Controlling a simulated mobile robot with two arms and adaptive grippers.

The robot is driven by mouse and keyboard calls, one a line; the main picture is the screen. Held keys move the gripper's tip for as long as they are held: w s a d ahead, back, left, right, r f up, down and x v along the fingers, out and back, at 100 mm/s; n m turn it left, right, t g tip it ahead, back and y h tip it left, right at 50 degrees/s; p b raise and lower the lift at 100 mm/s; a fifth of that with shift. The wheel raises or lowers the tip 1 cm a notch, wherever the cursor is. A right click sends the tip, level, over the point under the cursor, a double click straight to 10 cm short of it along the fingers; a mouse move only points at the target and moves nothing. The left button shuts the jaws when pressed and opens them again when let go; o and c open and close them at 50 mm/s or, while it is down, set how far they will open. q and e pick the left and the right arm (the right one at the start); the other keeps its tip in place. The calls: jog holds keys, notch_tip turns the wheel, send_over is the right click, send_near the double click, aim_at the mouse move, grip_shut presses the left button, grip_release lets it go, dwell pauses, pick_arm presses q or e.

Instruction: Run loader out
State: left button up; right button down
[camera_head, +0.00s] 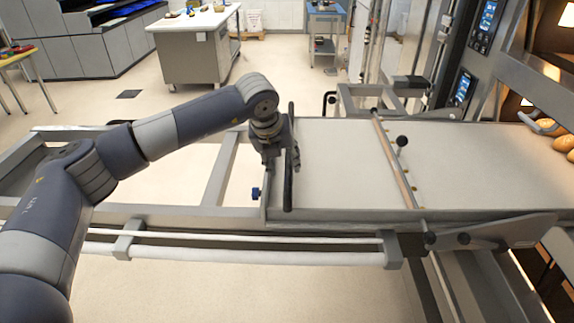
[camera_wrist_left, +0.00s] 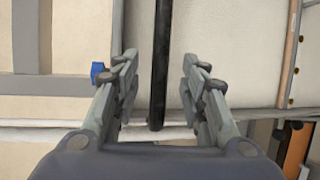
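The loader (camera_head: 340,165) is a pale belt platform on a grey metal frame. Its right end reaches to the oven side. A black handle bar (camera_head: 288,190) runs across the belt's left end. My left gripper (camera_head: 284,158) is at this bar, pointing down. In the left wrist view the bar (camera_wrist_left: 161,60) passes between the two fingers (camera_wrist_left: 160,85), with a gap on both sides. The gripper is open and not closed on the bar. My right gripper is in neither view.
A wooden strip (camera_head: 394,160) with black knobs crosses the belt. Bread loaves (camera_head: 564,143) show at the oven (camera_head: 520,75) on the right. The frame's left part (camera_head: 220,170) is open, with floor visible through it. A worktable (camera_head: 195,45) stands farther back.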

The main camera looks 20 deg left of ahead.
aim_at(288, 172)
pick_arm(q)
jog(key=shift+p+x, duration=0.7)
jog(key=shift+x, duration=1.8)
grip_shut()
